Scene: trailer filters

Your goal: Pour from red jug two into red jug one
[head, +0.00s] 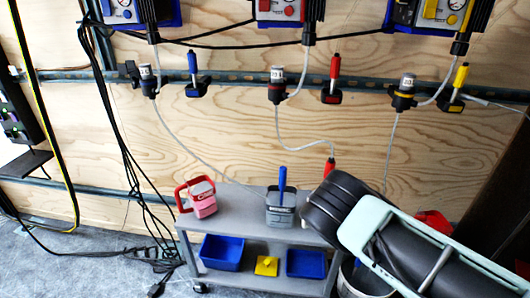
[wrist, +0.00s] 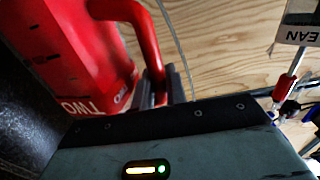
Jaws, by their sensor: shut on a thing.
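Red jug two (wrist: 80,60), with "TWO" in white on it, fills the upper left of the wrist view. My gripper (wrist: 163,88) is shut on its red handle; the fingers show beside the handle. In the head view a red part (head: 434,221), probably this jug, shows behind my arm, which hides the rest and my gripper. Another red jug (head: 203,202), pale in the light with a red handle, stands upright on the left of the grey cart's top. Its label is too small to read. I cannot tell how far the held jug is tilted or what either jug contains.
Tubes and cables hang along the plywood wall.

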